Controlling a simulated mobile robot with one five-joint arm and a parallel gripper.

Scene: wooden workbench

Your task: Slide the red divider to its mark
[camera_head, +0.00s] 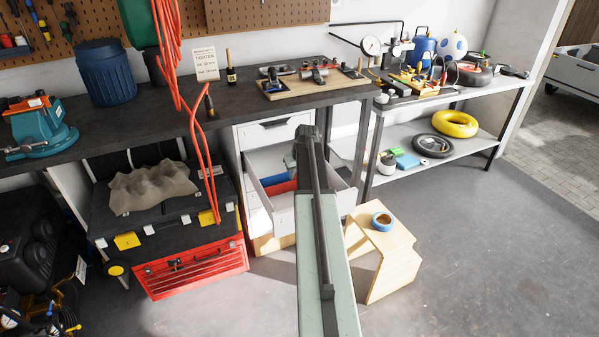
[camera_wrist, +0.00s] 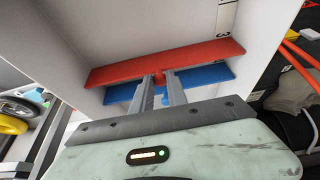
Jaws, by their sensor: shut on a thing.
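The red divider (camera_wrist: 120,70) stands across the open drawer in the wrist view. My gripper (camera_wrist: 163,79) is shut on the small red tab at the middle of its near side. A blue divider (camera_wrist: 205,76) lies just beside it, partly hidden behind my fingers. A white strip with black lines (camera_wrist: 227,16) shows on the drawer surface beyond the red divider's right part; I cannot tell if it is the mark. In the head view the red divider (camera_head: 282,188) and the blue divider (camera_head: 273,180) show inside the drawer, and my arm hides the gripper and the drawer's right part.
The open drawer (camera_head: 258,165) juts from a white cabinet under the dark workbench (camera_head: 140,128). A wooden stool (camera_head: 392,240) with a blue tape roll (camera_head: 382,221) stands right of my arm. A red toolbox (camera_head: 195,272) stands at the left. Open floor lies to the right.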

